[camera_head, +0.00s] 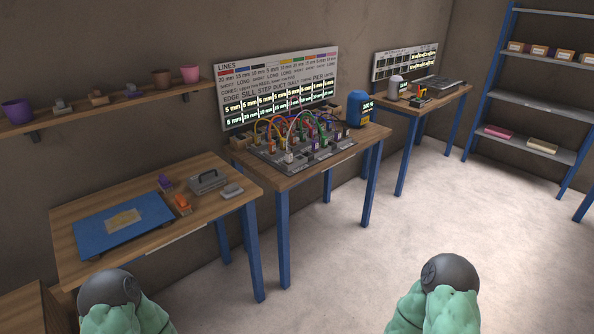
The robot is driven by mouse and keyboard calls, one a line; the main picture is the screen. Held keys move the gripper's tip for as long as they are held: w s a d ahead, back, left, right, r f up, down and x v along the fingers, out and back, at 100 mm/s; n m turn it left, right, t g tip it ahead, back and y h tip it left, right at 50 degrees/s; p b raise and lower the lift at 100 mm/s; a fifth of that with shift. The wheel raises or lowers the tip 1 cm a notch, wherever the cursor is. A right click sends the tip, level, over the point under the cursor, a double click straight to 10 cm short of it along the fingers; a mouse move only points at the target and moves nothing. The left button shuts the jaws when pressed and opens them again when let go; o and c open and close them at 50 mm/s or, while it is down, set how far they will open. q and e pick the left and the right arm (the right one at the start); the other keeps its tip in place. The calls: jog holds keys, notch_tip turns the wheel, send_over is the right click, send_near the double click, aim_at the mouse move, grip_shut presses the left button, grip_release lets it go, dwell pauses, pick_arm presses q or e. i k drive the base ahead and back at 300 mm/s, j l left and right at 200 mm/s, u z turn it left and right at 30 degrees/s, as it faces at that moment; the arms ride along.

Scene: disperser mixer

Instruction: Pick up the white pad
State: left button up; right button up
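A small whitish-grey block (232,191), which may be the white pad, lies near the right edge of the left wooden table (75,235). It is small in view and its details are hard to tell. Nothing touches it. A cream block (541,146) on the far shelf is also pale. Only rounded green and dark grey parts of my own arms show at the bottom of the view. Neither gripper's fingers are in view.
The left table also holds a blue board (90,238) with a tan plate, a purple item (165,183), an orange item (182,204) and a grey handled case (207,181). A wired panel (270,158) stands on the middle table. Floor at right is clear.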

aim_at(233, 191)
jog(key=i+l+z, duration=0.2)
jog(key=i+z, duration=0.25)
jog(key=i, duration=0.35)
jog(key=i+z, duration=0.45)
jog(key=i, duration=0.3)
jog(key=i+u, duration=0.35)
jog(key=i+l+u, duration=0.2)
jog(key=i+u, duration=0.15)
jog(key=i, duration=0.15)
jog(key=i+l+u, duration=0.3)
jog(key=i, duration=0.15)
